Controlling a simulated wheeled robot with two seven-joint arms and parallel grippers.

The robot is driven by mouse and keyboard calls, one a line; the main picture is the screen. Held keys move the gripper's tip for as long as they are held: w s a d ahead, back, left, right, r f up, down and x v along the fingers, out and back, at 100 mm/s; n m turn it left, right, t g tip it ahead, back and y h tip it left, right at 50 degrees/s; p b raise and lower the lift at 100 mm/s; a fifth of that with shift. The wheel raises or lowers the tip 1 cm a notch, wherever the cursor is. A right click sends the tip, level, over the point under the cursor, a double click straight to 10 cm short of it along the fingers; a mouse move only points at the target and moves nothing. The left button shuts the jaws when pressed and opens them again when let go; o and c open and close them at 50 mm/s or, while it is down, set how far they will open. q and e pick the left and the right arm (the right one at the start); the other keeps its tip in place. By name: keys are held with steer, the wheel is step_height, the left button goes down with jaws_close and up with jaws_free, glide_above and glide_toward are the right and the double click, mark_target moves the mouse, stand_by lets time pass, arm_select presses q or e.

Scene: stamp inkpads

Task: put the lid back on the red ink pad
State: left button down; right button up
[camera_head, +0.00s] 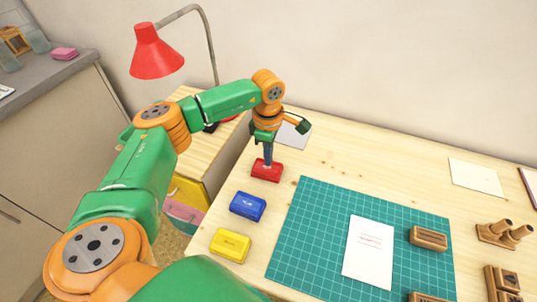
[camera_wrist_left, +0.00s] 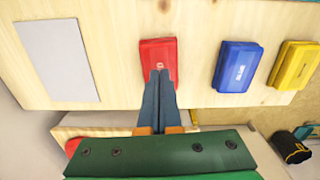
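The red ink pad (camera_head: 266,173) lies near the table's left edge, with a flat red top that looks like a lid in place. It also shows in the left wrist view (camera_wrist_left: 158,53), with a small pale mark partly covered by my fingertips. My left gripper (camera_head: 267,160) points down over the pad. Its two dark fingers (camera_wrist_left: 159,75) are together, with nothing visible between them. The tips are at or just above the red top; I cannot tell whether they touch. No separate red lid shows. My right gripper is out of view.
Blue (camera_head: 248,206) and yellow (camera_head: 230,245) pads lie in front of the red one. A green cutting mat (camera_head: 300,235) holds a white card (camera_head: 368,251) and wooden stamps. A grey sheet (camera_wrist_left: 57,60) lies behind; a red lamp (camera_head: 157,52) stands left.

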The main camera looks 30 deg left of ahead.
arm_select(q)
steer(key=shift+f+b, duration=0.7)
steer(key=shift+f, duration=0.25)
steer(key=shift+r, duration=0.15)
step_height(320, 180, up, 7)
steer(key=p, duration=0.6)
stand_by(0.3)
